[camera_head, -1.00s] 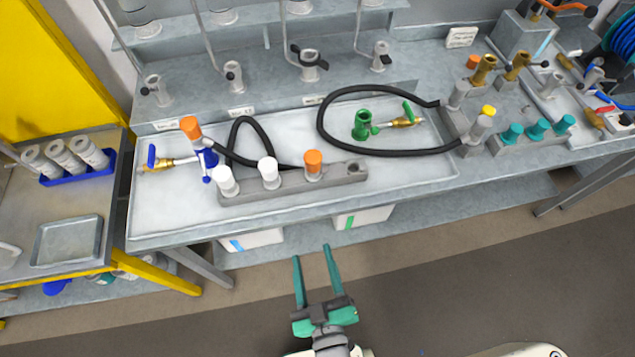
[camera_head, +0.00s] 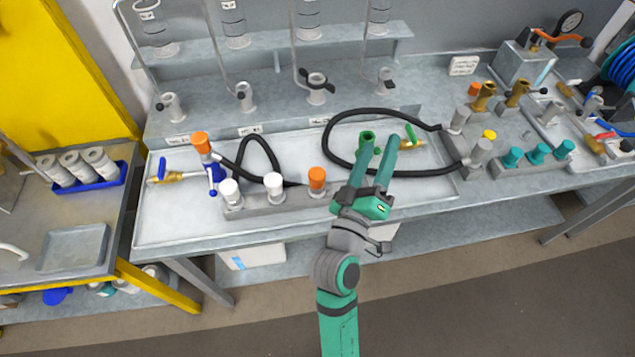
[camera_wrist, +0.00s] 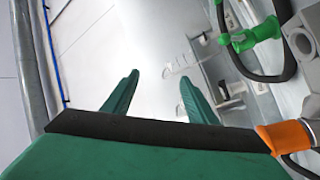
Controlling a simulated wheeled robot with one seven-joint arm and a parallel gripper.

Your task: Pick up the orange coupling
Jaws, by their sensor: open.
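An orange coupling (camera_head: 317,180) stands upright in the grey rack (camera_head: 250,206) on the white tray, to the right of two white couplings (camera_head: 274,186). A second orange-topped piece (camera_head: 201,143) is at the tray's left, by the blue clamp and black hose, and a smaller orange one (camera_head: 474,88) is at the back right. My gripper (camera_head: 380,138) is open and empty, to the right of the rack's orange coupling, covering the rack's right end. The wrist view shows the open fingers (camera_wrist: 157,75) and an orange piece (camera_wrist: 285,137) at the right edge; which one I cannot tell.
A black hose (camera_head: 335,121) loops behind my gripper, near a green fitting (camera_head: 367,141) partly hidden by the fingers. Teal couplings (camera_head: 538,152) stand in a rack to the right. The front left of the white tray (camera_head: 175,220) is clear.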

